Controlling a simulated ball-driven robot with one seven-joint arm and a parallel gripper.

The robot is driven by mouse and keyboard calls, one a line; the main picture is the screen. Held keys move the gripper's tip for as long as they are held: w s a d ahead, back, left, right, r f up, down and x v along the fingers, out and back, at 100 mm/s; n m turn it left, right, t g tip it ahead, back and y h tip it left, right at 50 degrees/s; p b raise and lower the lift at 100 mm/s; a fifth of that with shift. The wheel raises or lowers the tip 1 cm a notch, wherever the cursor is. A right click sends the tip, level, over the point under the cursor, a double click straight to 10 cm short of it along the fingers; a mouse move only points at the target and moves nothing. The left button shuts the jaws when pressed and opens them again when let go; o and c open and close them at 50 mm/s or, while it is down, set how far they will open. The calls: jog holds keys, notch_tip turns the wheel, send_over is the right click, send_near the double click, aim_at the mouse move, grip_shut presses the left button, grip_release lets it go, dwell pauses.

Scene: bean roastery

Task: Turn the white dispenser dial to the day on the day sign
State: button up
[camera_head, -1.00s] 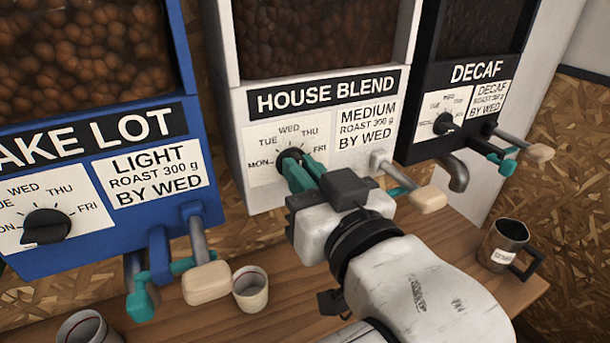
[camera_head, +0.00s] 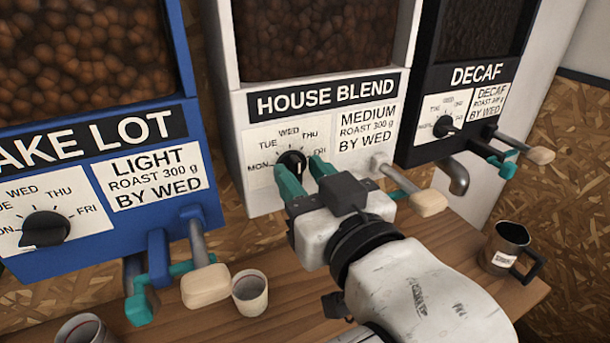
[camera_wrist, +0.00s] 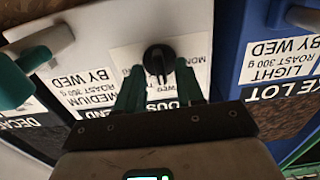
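The white dispenser (camera_head: 262,197) is labelled HOUSE BLEND. My gripper (camera_head: 299,167) is open, with one teal finger on each side of the dial. In the wrist view my gripper (camera_wrist: 159,78) shows gaps between both fingers and the dial.
A blue dispenser (camera_head: 130,225) stands at left and a black DECAF dispenser (camera_head: 425,148) at right, each with its own dial. The white dispenser's lever (camera_head: 428,202) juts out right of my gripper. Cups (camera_head: 249,290) and a dark mug (camera_head: 508,247) stand on the wooden counter.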

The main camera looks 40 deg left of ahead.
jog(key=p+v, duration=0.8)
jog(key=v, duration=0.2)
jog(key=shift+d, duration=0.35)
jog(key=shift+s+p, duration=0.1)
jog(key=shift+p, duration=0.2)
dwell(0.5)
